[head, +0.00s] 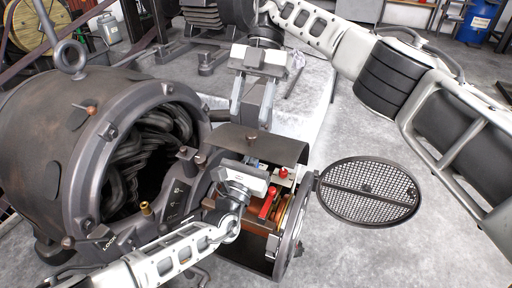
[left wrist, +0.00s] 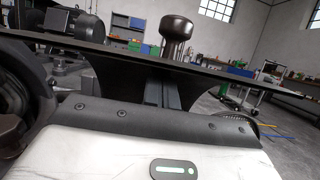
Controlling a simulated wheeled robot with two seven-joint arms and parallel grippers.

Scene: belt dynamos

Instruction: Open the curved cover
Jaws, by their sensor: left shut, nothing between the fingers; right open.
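The curved cover (head: 222,143) is a grey-brown arched plate with a small round knob (head: 251,137), over the housing beside the large dynamo. In the left wrist view the cover (left wrist: 130,50) shows edge-on, with its knob (left wrist: 177,28) standing on top. My left gripper (left wrist: 162,88) is shut and empty, its fingers reaching under the cover's edge; whether they touch it I cannot tell. In the head view its fingertips are hidden. My right gripper (head: 252,112) is open and empty, fingers pointing down just behind the cover.
A round mesh door (head: 370,191) stands swung out to the right of the housing. Red-handled parts (head: 268,203) show inside the housing. The large dynamo (head: 60,135) fills the left side. Grey floor at the lower right is clear.

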